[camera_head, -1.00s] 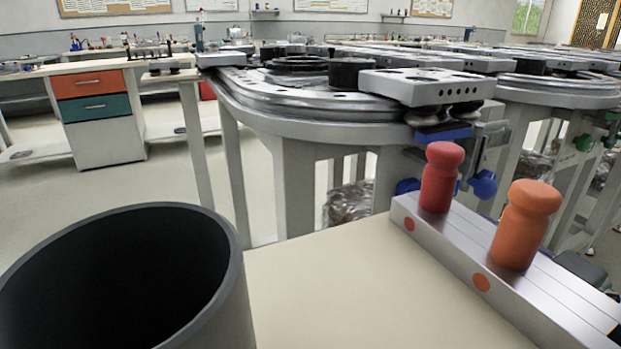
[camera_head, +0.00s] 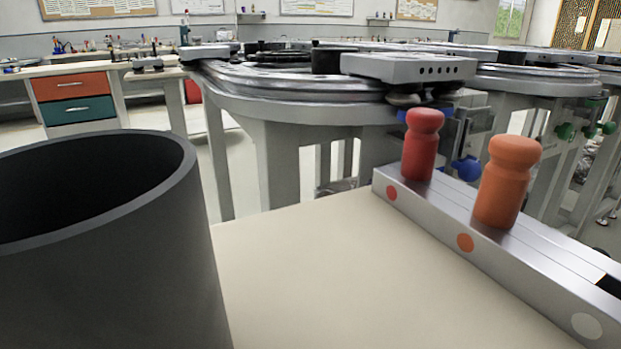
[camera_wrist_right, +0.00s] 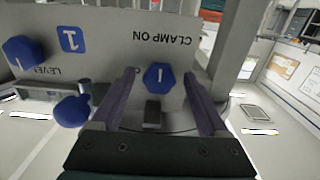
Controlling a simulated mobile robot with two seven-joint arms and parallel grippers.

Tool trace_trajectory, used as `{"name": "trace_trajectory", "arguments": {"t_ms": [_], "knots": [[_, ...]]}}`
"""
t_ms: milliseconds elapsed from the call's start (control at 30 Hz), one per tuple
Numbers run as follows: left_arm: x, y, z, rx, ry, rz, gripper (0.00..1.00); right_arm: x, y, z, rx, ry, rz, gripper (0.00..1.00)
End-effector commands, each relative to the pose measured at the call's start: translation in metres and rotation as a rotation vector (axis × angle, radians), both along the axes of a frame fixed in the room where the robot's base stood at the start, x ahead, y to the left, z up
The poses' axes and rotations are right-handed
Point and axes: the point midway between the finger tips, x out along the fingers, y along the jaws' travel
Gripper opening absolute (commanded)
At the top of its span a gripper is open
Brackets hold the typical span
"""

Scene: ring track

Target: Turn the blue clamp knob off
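In the right wrist view a blue clamp knob (camera_wrist_right: 159,77) with a white line mark sits on a grey panel (camera_wrist_right: 120,42). A "CLAMP ON" label, upside down in this view, is beside it. My right gripper (camera_wrist_right: 161,76) is open, with one finger on each side of this knob and visible gaps between them. A blue knob (camera_head: 467,168) also shows in the head view under the ring track; I cannot tell if it is the same one. My left gripper is in neither view.
Two other blue knobs (camera_wrist_right: 20,52) (camera_wrist_right: 72,110) are left of the gripper, near a "LEVEL" label. In the head view, a red peg (camera_head: 421,145) and an orange peg (camera_head: 506,182) stand on a metal rail. A dark open cylinder (camera_head: 120,260) fills the lower left.

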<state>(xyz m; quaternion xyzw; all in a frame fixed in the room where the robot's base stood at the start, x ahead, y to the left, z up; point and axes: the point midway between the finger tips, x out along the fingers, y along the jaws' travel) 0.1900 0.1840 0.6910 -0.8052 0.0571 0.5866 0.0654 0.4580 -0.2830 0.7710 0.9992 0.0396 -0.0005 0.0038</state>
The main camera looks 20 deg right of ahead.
Motion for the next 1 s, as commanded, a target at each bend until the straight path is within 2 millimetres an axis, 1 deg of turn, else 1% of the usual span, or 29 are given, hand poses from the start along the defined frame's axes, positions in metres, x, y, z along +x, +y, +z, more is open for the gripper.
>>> {"name": "trace_trajectory", "arguments": {"t_ms": [33, 67, 667, 1000], "knots": [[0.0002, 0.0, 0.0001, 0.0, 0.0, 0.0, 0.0, -0.0001, 0.0, 0.0, 0.0, 0.0, 0.0, 0.71], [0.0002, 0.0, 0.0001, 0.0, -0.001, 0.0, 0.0, -0.0002, 0.0, 0.0, 0.0, 0.0, 0.0, 0.68], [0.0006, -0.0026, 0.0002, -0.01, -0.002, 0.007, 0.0, -0.0003, 0.0002, 0.0001, 0.0, -0.001, 0.001, 0.0], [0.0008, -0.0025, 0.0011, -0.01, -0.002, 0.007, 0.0, -0.0003, 0.0001, 0.0004, -0.029, -0.003, 0.0, 0.0]]}}
